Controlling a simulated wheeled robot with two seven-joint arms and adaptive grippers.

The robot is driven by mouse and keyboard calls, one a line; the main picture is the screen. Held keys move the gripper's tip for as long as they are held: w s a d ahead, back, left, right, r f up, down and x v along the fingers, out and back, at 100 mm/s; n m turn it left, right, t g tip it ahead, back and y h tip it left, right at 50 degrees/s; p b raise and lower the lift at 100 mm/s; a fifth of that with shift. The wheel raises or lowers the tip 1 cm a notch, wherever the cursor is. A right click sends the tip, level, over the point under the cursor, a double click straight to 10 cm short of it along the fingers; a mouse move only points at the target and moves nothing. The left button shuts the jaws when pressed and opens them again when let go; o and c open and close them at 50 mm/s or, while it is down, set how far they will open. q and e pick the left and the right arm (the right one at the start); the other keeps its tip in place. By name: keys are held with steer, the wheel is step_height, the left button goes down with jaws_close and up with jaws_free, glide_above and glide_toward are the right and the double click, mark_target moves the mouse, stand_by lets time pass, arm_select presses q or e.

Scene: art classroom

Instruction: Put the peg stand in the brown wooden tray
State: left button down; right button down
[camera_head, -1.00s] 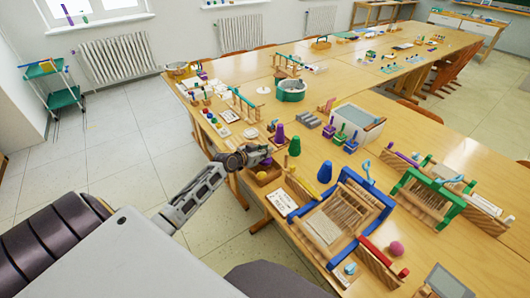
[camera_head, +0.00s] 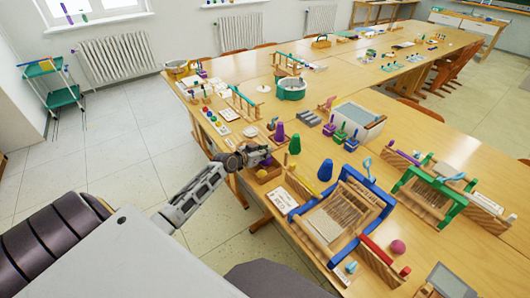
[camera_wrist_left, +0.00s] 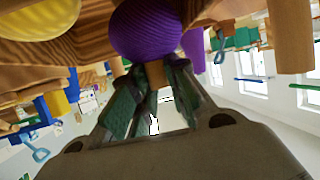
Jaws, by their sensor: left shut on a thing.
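My left gripper (camera_head: 264,157) is over the near left edge of the table, just above the brown wooden tray (camera_head: 269,179). In the left wrist view its fingers (camera_wrist_left: 152,88) are shut on a brown wooden cylinder, which looks like part of the peg stand (camera_wrist_left: 155,73). The rest of the stand is largely hidden. A yellow ball (camera_head: 261,173) shows at the tray; the wrist view shows it (camera_wrist_left: 38,18) and a purple ball (camera_wrist_left: 146,27) close to the fingertips. Whether the stand touches the tray, I cannot tell. My right gripper is not in view.
A blue-cornered loom (camera_head: 343,215) lies to the right. Open floor lies left of the table.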

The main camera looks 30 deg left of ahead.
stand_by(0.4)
arm_select(q)
steer(key=c, duration=1.3)
jaws_free()
steer(key=shift+s, duration=0.15)
steer(key=shift+s+a+r, duration=0.2)
steer(key=shift+s+r, duration=0.05)
steer(key=shift+s, duration=0.35)
steer(key=shift+v, duration=5.15)
steer(key=shift+r, duration=0.2)
